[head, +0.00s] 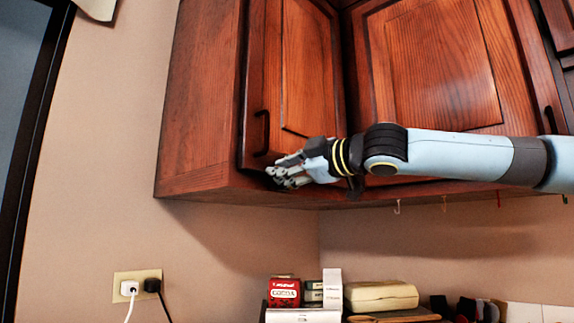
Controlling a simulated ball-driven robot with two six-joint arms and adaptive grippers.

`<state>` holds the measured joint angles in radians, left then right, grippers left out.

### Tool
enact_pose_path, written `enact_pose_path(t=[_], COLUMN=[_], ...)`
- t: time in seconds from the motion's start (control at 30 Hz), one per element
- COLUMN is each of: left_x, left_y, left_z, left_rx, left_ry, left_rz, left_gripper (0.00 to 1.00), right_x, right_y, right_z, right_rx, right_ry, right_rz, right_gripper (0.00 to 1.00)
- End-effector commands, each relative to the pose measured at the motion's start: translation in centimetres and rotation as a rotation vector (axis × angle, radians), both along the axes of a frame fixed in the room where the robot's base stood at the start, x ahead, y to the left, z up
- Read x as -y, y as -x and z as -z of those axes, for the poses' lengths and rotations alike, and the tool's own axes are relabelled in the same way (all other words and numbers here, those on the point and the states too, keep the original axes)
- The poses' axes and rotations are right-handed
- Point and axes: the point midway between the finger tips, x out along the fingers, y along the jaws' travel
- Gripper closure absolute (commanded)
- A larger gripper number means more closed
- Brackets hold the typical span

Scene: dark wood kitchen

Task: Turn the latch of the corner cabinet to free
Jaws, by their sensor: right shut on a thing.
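The corner cabinet (295,65) is a dark reddish wood wall cabinet with its door closed. A dark vertical handle (262,132) is on the lower left of that door. My right gripper (280,177) reaches in from the right and is at the bottom left corner of the door, just below the handle. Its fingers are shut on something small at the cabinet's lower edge. The fingers hide the latch, so I cannot tell its position. My left gripper is not in view.
A second cabinet door (430,60) with a dark handle (550,120) is to the right, behind my right arm. Small hooks (397,206) hang under the cabinets. Below are a red box (284,292), a beige case (381,296) and a wall outlet (137,285).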

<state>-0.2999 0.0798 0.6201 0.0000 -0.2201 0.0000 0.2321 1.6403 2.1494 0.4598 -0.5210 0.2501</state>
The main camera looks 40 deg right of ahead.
Motion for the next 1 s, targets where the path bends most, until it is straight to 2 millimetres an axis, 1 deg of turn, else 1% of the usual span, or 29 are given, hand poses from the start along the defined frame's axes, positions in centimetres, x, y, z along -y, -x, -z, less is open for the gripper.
enact_pose_path(t=[0.2,0.5,0.7,1.0], left_x=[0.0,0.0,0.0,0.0], left_y=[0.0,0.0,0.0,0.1], left_z=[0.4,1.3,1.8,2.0], left_rx=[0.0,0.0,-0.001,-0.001], left_ry=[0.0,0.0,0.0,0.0], left_rz=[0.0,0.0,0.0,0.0], left_gripper=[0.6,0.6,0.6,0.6], right_x=[-0.5,-0.7,-0.7,-0.8], right_y=[0.0,0.1,0.1,0.1], right_z=[1.0,2.0,2.4,2.6], right_rx=[0.016,0.036,0.044,0.048], right_ry=[0.2,0.426,0.518,0.575], right_rz=[-0.001,-0.001,-0.001,-0.001], right_gripper=[1.0,1.0,1.0,1.0])
